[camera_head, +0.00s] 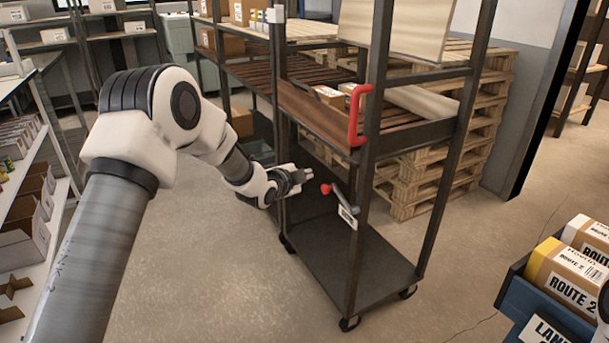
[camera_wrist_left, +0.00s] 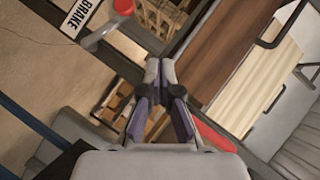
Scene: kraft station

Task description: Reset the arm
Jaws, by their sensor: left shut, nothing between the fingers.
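My left arm (camera_head: 107,230) reaches in from the left of the head view. Its gripper (camera_head: 303,175) is in front of the wheeled shelf cart (camera_head: 350,250), a little left of a red-knobbed lever (camera_head: 326,189). In the left wrist view the gripper's fingertips (camera_wrist_left: 160,68) are together with nothing between them. The lever's red knob (camera_wrist_left: 124,6) shows there at the top, apart from the fingers, beside a BRAKE label (camera_wrist_left: 78,14). My right gripper is not in view.
A red handle (camera_head: 355,115) is on the cart's post. Wooden pallets (camera_head: 455,150) are stacked behind the cart. A blue bin (camera_head: 548,306) with ROUTE 2 boxes (camera_head: 570,280) stands at the lower right. Shelves (camera_head: 50,215) line the left. The floor (camera_head: 210,280) before the cart is clear.

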